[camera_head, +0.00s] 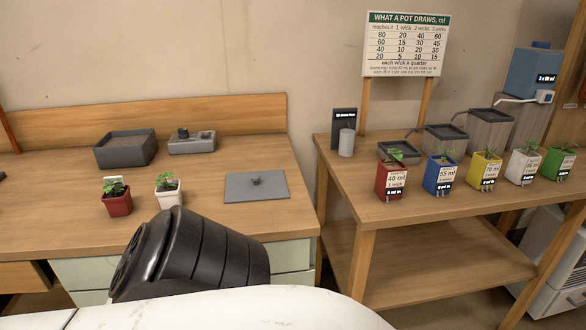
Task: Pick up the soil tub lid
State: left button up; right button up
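The soil tub lid (240,191), a flat grey plate with a small dark knob in its middle, lies on the left wooden table near its right end. A dark grey open tub (112,160) with brown soil inside stands farther back on the same table. Nothing touches the lid. A black and white part of my own arm fills the bottom foreground, in front of the table. Neither of my grippers shows in this view.
A red pot (116,205) and a white pot (169,196) with seedlings stand left of the lid. A grey device (192,146) sits behind. The right bench (400,205) holds several labelled coloured pots and grey tanks; a gap separates it from the table.

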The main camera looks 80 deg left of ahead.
aim_at(266, 184)
jog(key=u, duration=2.15)
